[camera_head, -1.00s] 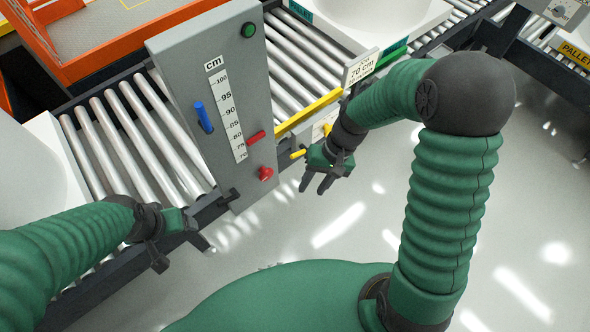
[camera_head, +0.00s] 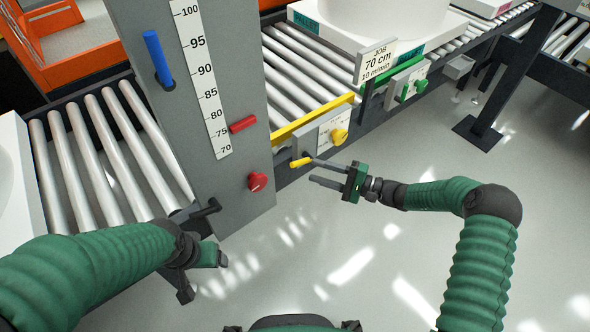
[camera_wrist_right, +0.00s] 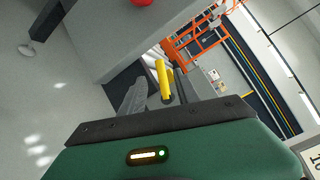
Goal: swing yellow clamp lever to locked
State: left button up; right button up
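The yellow clamp lever (camera_head: 301,162) is a short yellow bar sticking out from the dark rail, below a grey panel with a yellow knob. It also shows in the right wrist view (camera_wrist_right: 164,79), close to my fingers. My right gripper (camera_head: 313,170) is open, with its two dark fingers pointing left; the upper fingertip is close to the lever. I cannot tell whether they touch. My left gripper (camera_head: 203,276) is apart from the lever, low at the left, and its fingers look spread and empty.
A grey column with a cm scale (camera_head: 205,80) carries a blue handle (camera_head: 158,57), a red pointer (camera_head: 243,124) and a red knob (camera_head: 258,181). A yellow bar (camera_head: 310,119) lies above the lever. The floor below is clear.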

aim_at(294, 165)
jog(key=b+x, duration=0.2)
jog(key=x, duration=0.5)
jog(key=shift+a+f, duration=0.1)
jog(key=shift+a, duration=0.1)
jog(key=shift+w+a, duration=0.15)
jog(key=shift+a, duration=0.15)
pick_arm(q)
jog(key=x, duration=0.3)
jog(key=shift+s+a+f, duration=0.1)
jog(key=shift+s+f, duration=0.15)
jog(key=shift+s, duration=0.1)
pick_arm(e)
grip_shut()
